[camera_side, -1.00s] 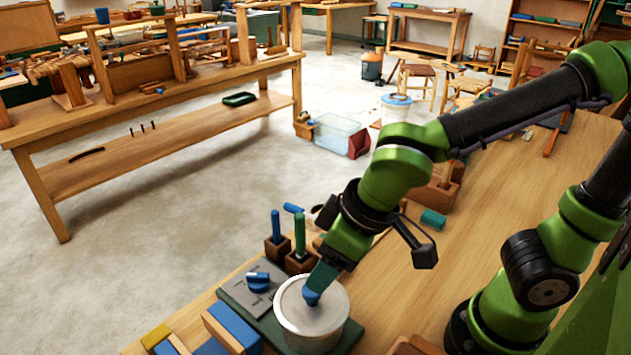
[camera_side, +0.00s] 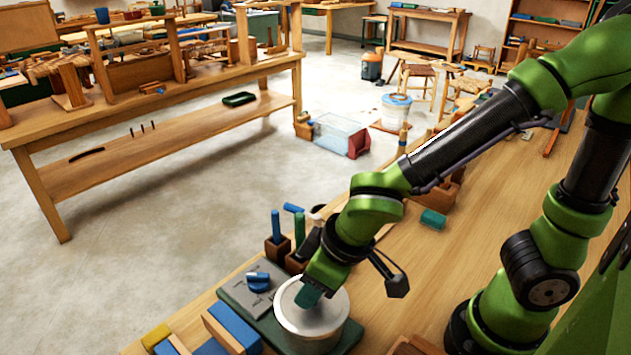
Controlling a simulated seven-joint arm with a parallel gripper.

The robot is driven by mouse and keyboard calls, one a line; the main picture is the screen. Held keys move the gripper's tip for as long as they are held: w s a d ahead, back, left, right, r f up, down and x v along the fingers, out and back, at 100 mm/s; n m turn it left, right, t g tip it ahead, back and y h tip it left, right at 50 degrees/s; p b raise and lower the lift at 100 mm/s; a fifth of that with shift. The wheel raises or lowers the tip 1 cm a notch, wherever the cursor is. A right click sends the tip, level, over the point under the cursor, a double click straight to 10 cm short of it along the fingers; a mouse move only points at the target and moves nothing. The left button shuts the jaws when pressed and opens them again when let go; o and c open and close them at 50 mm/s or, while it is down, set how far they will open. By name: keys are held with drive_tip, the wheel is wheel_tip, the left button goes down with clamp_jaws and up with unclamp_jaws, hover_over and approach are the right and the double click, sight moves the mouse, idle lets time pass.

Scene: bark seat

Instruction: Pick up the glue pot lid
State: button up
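The glue pot (camera_side: 312,338) is a round, pale grey-white pot on a dark green board at the front of the bench. Its flat grey lid (camera_side: 336,303) sits on top, level with the rim. My gripper (camera_side: 308,296) points down over the middle of the lid, with its teal tip at or just above the lid surface. The lid's blue knob is hidden behind the tip. I cannot tell whether the fingers touch or hold the knob.
Blue- and green-handled tools stand in wooden blocks (camera_side: 277,246) just behind the pot. A grey plate with a blue piece (camera_side: 259,281) lies left of it. Blue and wooden blocks (camera_side: 232,328) are at front left.

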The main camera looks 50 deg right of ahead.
clamp_jaws()
